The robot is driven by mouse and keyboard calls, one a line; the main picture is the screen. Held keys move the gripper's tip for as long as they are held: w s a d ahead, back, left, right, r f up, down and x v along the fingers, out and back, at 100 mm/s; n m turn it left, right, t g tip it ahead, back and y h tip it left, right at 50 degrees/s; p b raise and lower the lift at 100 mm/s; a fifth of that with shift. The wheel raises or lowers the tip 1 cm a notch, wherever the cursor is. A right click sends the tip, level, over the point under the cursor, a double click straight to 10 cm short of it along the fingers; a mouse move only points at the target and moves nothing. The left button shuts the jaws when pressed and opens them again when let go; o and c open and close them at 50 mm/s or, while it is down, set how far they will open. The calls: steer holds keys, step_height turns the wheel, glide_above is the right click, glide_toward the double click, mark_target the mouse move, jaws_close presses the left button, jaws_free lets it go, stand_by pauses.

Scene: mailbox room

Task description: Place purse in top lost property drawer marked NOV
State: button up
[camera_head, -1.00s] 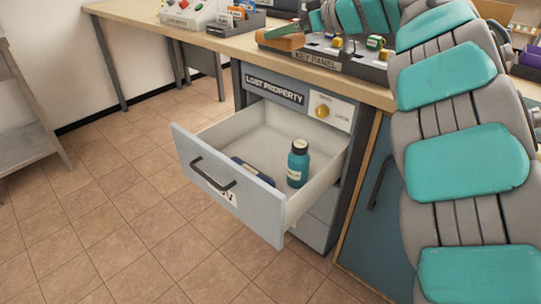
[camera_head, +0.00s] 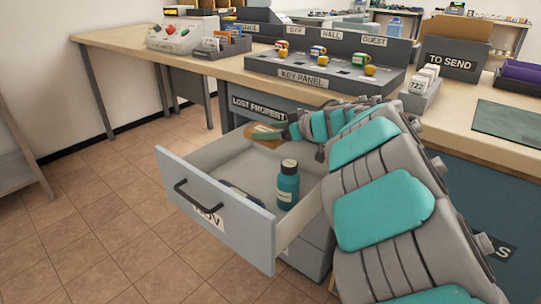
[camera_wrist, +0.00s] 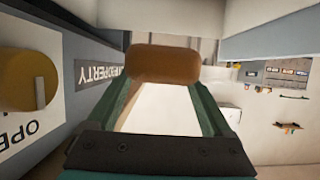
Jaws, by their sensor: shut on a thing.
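The purse (camera_head: 262,133) is a small brown, rounded item at the tip of my arm. My gripper (camera_head: 287,134) is shut on it and holds it over the back part of the open drawer. In the wrist view the purse (camera_wrist: 164,64) sits between the green fingers of my gripper (camera_wrist: 165,82). The top lost property drawer (camera_head: 225,222) is pulled out. Its front label shows only partly, ending in "OV". A teal bottle (camera_head: 288,188) stands inside it, and a dark blue flat item (camera_head: 236,190) lies behind the front panel.
A LOST PROPERTY sign (camera_head: 258,108) is on the cabinet above the drawer. A yellow knob (camera_wrist: 28,80) marked OPEN shows in the wrist view. The key panel (camera_head: 318,75) stands on the counter above. My arm hides the drawer's right rear. Floor to the left is clear.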

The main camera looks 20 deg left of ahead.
step_height(320, 180, down, 6)
steer(key=b, duration=0.1)
steer(key=shift+f, duration=0.2)
stand_by(0.3)
steer(key=shift+f, duration=0.5)
steer(key=o, duration=1.2)
steer(key=v, duration=1.2)
steer(key=shift+r+p, duration=0.35)
steer(key=shift+r, duration=0.1)
